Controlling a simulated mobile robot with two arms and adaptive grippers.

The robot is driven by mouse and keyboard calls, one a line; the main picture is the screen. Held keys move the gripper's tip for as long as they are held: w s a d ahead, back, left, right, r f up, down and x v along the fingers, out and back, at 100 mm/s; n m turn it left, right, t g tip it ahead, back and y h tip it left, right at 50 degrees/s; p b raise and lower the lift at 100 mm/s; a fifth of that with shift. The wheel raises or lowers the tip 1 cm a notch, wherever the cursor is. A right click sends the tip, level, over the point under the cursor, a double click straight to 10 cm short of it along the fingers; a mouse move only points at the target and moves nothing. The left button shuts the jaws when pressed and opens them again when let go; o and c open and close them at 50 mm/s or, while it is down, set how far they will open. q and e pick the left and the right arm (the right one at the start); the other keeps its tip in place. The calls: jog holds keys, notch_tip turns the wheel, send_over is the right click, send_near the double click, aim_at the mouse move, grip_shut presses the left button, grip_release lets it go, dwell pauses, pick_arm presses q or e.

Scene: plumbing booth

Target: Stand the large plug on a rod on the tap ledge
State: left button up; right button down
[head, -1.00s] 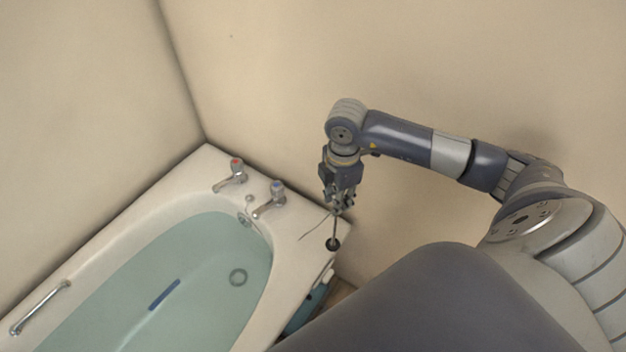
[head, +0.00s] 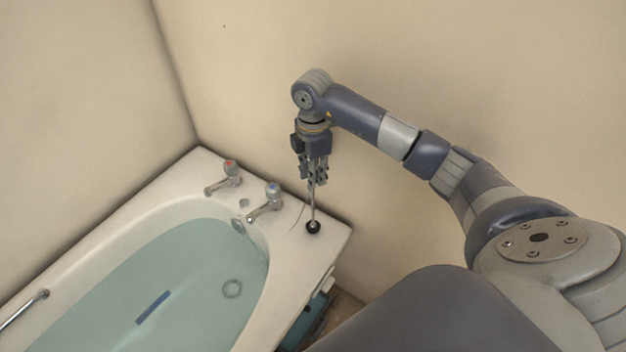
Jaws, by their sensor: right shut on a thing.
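The large plug on a rod (head: 313,226) has a round black base and a thin upright rod. My right gripper (head: 314,182) is shut on the upper part of the rod and points down. The plug hangs upright over the tap ledge (head: 335,238), right of the taps. Its base is at or very near the ledge surface; I cannot tell whether it touches. My left gripper is not in view.
A red-topped tap (head: 229,170) and a blue-topped tap (head: 270,200) stand on the ledge to the left. The bath holds water (head: 195,290) with a blue strip (head: 152,307) in it. A metal grab rail (head: 25,310) is at left. Walls close in behind.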

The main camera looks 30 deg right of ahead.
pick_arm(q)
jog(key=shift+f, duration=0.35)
pick_arm(e)
jog(key=shift+f, duration=0.45)
jog(key=c, duration=1.4)
grip_release()
jog(key=shift+o, duration=0.2)
notch_tip(320, 180, up, 12)
jog(key=shift+r, duration=0.15)
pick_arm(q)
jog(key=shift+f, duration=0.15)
